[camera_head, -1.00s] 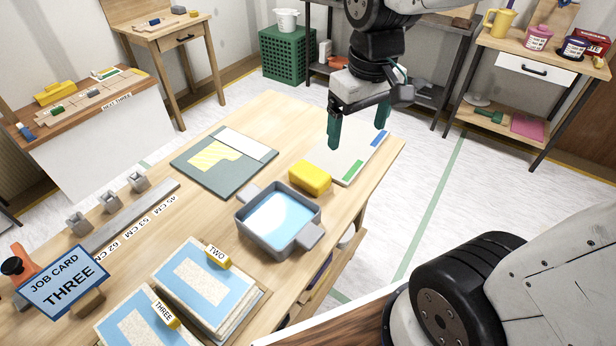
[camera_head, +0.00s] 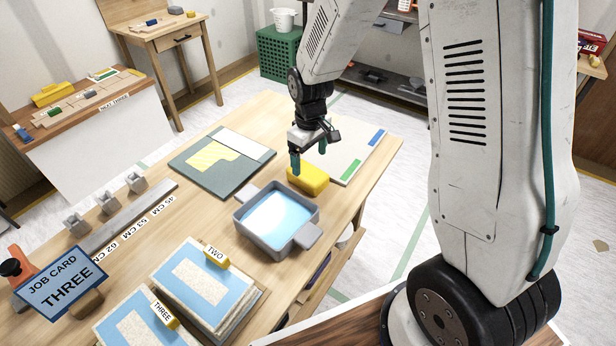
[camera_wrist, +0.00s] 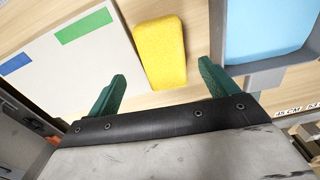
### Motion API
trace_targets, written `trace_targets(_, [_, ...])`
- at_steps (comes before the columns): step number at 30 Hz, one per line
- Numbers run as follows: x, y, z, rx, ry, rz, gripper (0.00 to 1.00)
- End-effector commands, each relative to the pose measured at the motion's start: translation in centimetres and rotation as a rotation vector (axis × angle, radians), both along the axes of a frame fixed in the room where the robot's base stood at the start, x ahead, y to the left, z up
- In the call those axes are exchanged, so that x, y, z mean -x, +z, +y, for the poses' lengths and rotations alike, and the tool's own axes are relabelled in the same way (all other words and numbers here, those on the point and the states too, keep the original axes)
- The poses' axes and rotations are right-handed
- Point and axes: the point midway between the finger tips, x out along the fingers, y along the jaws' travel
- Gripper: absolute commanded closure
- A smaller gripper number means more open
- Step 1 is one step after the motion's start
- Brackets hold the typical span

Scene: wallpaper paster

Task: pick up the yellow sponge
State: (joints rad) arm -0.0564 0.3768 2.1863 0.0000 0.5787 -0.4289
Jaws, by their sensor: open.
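The yellow sponge (camera_head: 309,180) lies on the wooden table, between the grey tray of blue liquid and the pale board. In the wrist view the sponge (camera_wrist: 160,52) lies ahead of the gap between my fingers, nearer the right one. My gripper (camera_head: 309,160) is open and empty, just above and beside the sponge in the head view. Its two green fingers stand apart in the wrist view (camera_wrist: 162,88). No contact with the sponge shows.
The grey tray (camera_head: 243,229) stands close to the sponge on one side. The pale board (camera_head: 347,146) with blue and green strips lies on the other. A dark green mat (camera_head: 188,164) lies further left. Sample boards (camera_head: 163,273) and a job card (camera_head: 62,284) are nearer.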

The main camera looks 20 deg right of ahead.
Motion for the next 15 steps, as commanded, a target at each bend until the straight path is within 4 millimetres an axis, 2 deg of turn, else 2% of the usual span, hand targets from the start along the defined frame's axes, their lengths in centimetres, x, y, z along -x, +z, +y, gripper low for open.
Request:
trace_targets(9, [0.7,-4.4,0.2,0.001,-0.001,0.003,0.15])
trace_targets(15, [0.6,-5.8,0.2,0.0,-0.001,-0.001,0.15])
